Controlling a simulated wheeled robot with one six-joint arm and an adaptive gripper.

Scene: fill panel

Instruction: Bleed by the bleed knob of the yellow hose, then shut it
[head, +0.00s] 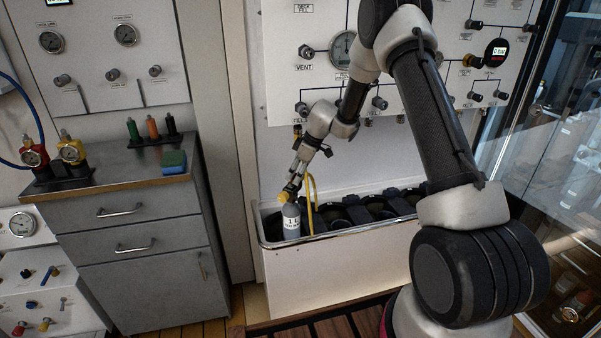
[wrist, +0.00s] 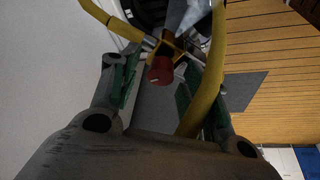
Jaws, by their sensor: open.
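The yellow hose (head: 310,201) hangs from the panel and loops down to a yellow fitting (head: 287,196) on top of the grey cylinder (head: 291,224) marked 1. In the wrist view the hose (wrist: 207,95) runs past the right finger. A red knob (wrist: 161,71), which looks like the bleed knob, sits in front of a yellow fitting there. My gripper (head: 294,181) points down at the fitting. In the wrist view my gripper (wrist: 160,88) is open, with the knob between its green-padded fingers. I cannot tell whether either finger touches it. In the head view the knob is hidden.
The white trough (head: 330,277) holds several dark cylinders right of cylinder 1. The panel (head: 283,78) with gauges and valve knobs rises behind my arm. A steel cabinet (head: 140,275) at left carries red and yellow regulators, bottles and a sponge. A glass door (head: 560,150) stands at right.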

